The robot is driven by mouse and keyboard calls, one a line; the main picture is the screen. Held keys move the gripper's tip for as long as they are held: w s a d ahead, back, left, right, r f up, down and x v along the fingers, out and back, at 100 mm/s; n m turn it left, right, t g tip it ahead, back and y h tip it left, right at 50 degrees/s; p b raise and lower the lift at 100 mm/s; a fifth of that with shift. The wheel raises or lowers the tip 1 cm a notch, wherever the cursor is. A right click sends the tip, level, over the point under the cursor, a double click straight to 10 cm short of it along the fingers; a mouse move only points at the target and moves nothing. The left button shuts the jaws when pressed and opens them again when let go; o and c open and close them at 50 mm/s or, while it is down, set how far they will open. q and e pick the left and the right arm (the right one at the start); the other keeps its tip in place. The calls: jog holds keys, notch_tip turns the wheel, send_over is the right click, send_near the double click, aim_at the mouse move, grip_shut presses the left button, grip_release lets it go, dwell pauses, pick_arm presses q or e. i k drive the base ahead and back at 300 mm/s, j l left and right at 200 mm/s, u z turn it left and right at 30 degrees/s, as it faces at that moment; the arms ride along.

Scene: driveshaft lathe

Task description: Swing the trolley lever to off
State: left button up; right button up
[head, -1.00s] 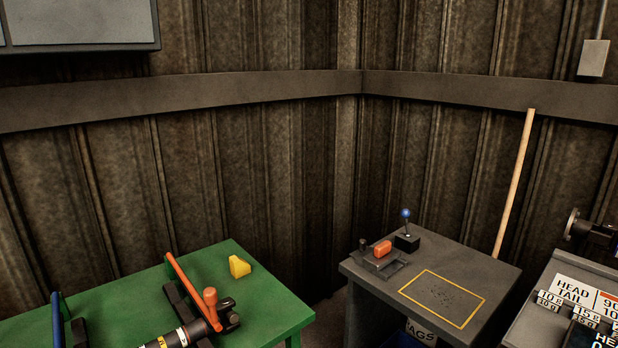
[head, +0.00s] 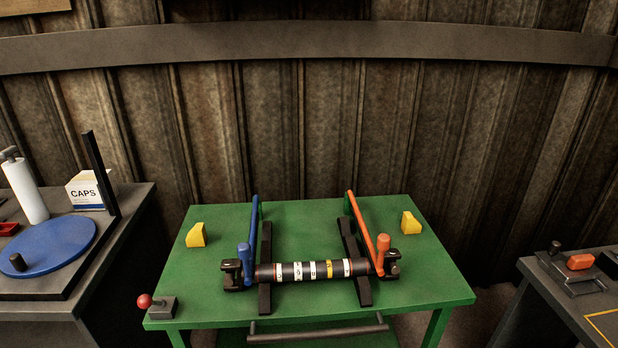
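The trolley is a green table (head: 215,290) in the middle of the head view, with a dark handle bar (head: 318,334) along its front. A small lever with a red ball knob (head: 145,301) sits on a dark base (head: 163,309) at the trolley's front left corner. The lever leans to the left. No on or off marking can be read. Neither of my grippers is in view.
A dark shaft with coloured bands (head: 312,270) lies across two dark rails on the trolley, between a blue bar (head: 255,216) and an orange bar (head: 362,230). Yellow blocks (head: 196,235) stand behind. A bench with a blue disc (head: 48,247) is left; a grey bench (head: 550,300) is right.

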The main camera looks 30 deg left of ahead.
aim_at(145, 300)
jog(key=u, duration=1.4)
